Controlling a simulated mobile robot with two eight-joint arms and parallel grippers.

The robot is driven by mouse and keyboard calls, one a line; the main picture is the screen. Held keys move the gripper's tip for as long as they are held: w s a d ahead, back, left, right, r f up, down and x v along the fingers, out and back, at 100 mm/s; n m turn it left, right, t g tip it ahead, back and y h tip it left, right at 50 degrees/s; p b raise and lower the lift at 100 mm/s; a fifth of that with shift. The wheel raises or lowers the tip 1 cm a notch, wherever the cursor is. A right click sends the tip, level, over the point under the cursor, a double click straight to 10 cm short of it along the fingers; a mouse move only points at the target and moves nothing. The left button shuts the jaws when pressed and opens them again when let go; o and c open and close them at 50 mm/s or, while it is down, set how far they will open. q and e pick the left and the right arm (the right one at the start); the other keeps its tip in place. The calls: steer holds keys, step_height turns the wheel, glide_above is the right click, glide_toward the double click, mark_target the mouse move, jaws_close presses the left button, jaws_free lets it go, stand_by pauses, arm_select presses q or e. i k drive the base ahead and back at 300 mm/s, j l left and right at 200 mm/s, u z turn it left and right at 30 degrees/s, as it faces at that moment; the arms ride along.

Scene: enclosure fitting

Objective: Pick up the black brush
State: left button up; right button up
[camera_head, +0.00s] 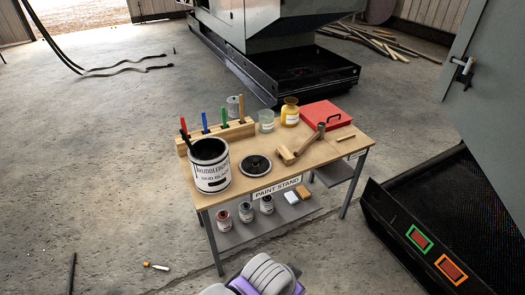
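A thin dark handle (186,138), which looks like the black brush, leans at the left end of the table, just behind the left rim of the white paint bucket (212,177). Neither of my grippers shows; only a grey and purple part of my own body is at the bottom edge.
The wooden table (318,157) also bears a round dark lid, a mallet, a glass jar, a yellow bottle and a red case (326,115). Small cans stand on its lower shelf. A dark machine bed (395,222) is at the right.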

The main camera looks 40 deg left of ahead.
mark_target(183, 135)
steer(key=u, duration=2.2)
steer(key=i+j+z, duration=0.4)
steer(key=i+j, duration=0.5)
steer(key=i, duration=0.15)
